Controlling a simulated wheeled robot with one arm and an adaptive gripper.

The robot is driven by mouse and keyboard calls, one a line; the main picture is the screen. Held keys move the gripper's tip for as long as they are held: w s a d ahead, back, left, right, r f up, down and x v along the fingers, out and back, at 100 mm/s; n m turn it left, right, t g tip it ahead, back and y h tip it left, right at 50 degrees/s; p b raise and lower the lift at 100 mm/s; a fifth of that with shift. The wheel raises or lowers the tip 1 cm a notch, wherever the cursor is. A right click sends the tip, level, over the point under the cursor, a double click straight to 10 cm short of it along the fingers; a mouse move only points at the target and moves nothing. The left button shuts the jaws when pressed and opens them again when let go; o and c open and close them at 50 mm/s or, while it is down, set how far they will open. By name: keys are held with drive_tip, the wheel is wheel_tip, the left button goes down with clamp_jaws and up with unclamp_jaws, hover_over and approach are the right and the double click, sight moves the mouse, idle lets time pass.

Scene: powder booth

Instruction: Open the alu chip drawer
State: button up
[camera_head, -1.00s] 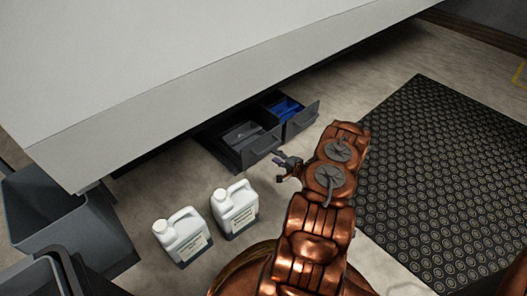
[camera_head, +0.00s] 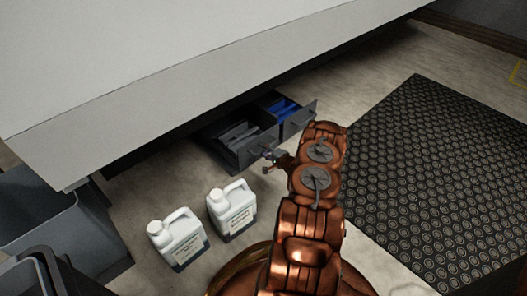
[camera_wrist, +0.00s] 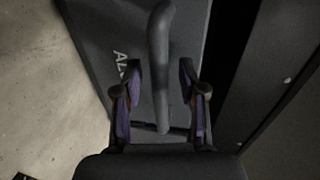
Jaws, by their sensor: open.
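A dark grey drawer front (camera_wrist: 95,25) with pale lettering that starts "AL" fills the upper middle of the wrist view. A dark bar handle (camera_wrist: 160,60) stands out from it. My gripper (camera_wrist: 160,82) is open, with one purple-padded finger on each side of the handle. I see gaps between the handle and both fingers. In the head view, two drawers stand out from under the big grey cabinet: a left drawer (camera_head: 225,155) with grey contents and a right drawer (camera_head: 304,120) with blue contents. My gripper (camera_head: 270,158) is at the front of the left drawer.
Two white jugs (camera_head: 232,212) (camera_head: 177,242) stand on the floor at the lower left. Grey bins (camera_head: 110,225) are at the left edge. A black studded mat (camera_head: 430,180) lies to the right. The large pale cabinet (camera_head: 150,120) overhangs the drawers.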

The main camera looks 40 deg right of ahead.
drive_tip(key=shift+c, duration=0.2)
clamp_jaws()
idle(0.4)
